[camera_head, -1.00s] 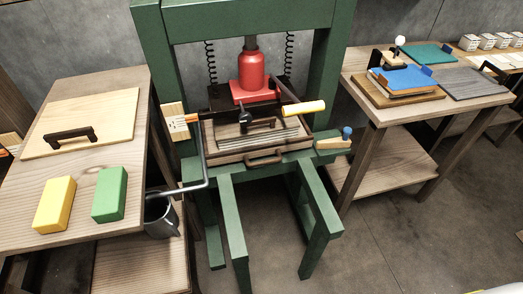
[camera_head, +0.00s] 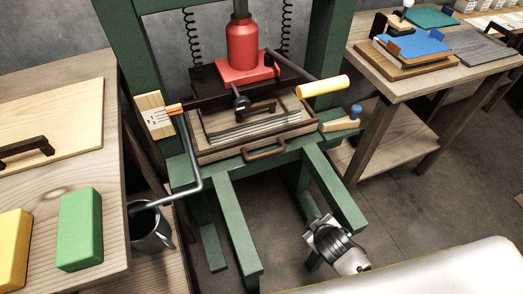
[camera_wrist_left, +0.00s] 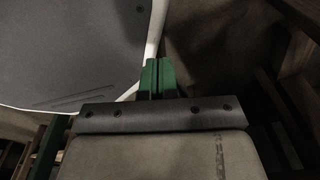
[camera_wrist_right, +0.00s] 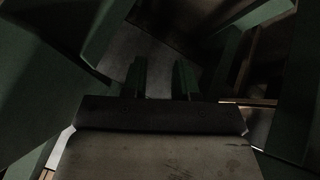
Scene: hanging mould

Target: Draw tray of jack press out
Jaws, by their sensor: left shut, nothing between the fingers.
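The jack press (camera_head: 330,185) is a green frame with a red jack (camera_head: 242,52) above a dark plate. Its wooden tray (camera_head: 215,153) sits on the press bed beneath the jack, with a brown bar handle (camera_head: 265,150) on its front. Grey slats and a dark handle show inside the tray. My right gripper (camera_head: 318,232) is below and in front of the tray, near the right green leg, apart from the handle. Its fingers (camera_wrist_right: 160,78) stand apart and empty in the right wrist view. My left gripper (camera_wrist_left: 157,78) shows only in its wrist view, fingers together and empty.
A yellow-gripped lever (camera_head: 323,86) sticks out to the right above the tray. A bent grey rod (camera_head: 196,165) hangs at the press's left. A left table holds green (camera_head: 80,230) and yellow blocks. A dark mug (camera_head: 150,230) stands lower. A right table (camera_head: 400,83) holds boards.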

